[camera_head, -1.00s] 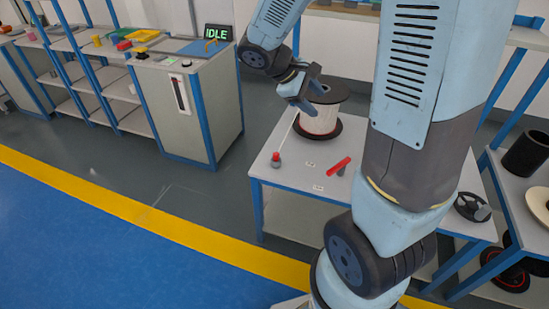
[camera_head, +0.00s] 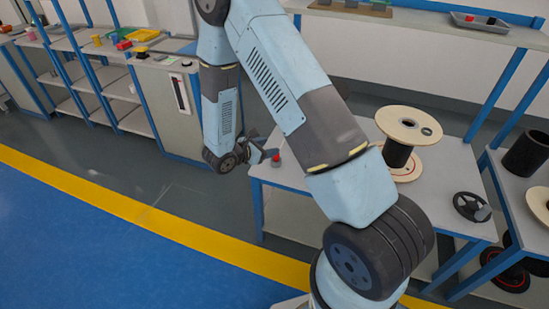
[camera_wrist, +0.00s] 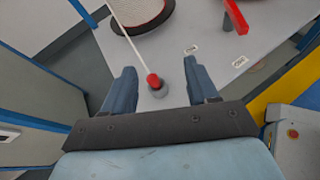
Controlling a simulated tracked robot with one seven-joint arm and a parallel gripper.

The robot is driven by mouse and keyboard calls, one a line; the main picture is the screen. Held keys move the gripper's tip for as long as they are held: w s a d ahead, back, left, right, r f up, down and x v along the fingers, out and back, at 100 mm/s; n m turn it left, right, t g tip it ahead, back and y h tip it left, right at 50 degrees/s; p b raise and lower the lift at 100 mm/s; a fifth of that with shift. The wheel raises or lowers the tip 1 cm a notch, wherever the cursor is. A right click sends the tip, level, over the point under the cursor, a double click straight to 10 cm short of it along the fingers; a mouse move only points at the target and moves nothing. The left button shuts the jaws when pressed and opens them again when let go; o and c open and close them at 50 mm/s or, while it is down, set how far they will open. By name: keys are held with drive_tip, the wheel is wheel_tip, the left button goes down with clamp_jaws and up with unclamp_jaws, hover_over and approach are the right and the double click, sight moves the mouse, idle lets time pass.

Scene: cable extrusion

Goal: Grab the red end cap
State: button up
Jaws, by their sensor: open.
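The red end cap (camera_wrist: 153,80) sits at the tip of a white cable (camera_wrist: 132,42) and rests at a small grey holder (camera_wrist: 159,92) on the grey table. In the head view the red cap (camera_head: 276,156) shows near the table's left edge. My gripper (camera_wrist: 159,66) is open, with one finger on each side of the cap and no visible contact. In the head view my gripper (camera_head: 262,150) is beside the cap, partly hidden by its own wrist.
A cable spool (camera_wrist: 143,14) with a dark flange stands farther back. A red bar (camera_wrist: 235,17) lies to the right on the table (camera_wrist: 200,30).

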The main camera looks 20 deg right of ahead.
sight(276, 157)
drive_tip(key=a+f+n+t+y, duration=0.1)
drive_tip(key=a+f+n+t, duration=0.15)
drive_tip(key=f, duration=0.55)
drive_tip(key=shift+n+g, duration=0.25)
drive_tip(key=shift+n, duration=0.1)
drive_tip(key=x, duration=0.7)
drive_tip(key=shift+w+f, duration=0.2)
drive_tip(key=shift+w, duration=0.1)
drive_tip(key=shift+w+a+x, duration=0.15)
drive_tip(key=shift+w+x, duration=0.05)
drive_tip(key=shift+x, duration=1.15)
drive_tip(key=shift+w+a+x, duration=0.1)
drive_tip(key=shift+w+x, duration=0.1)
drive_tip(key=shift+x, duration=1.15)
drive_tip(key=shift+r, duration=0.15)
drive_tip(key=c, duration=1)
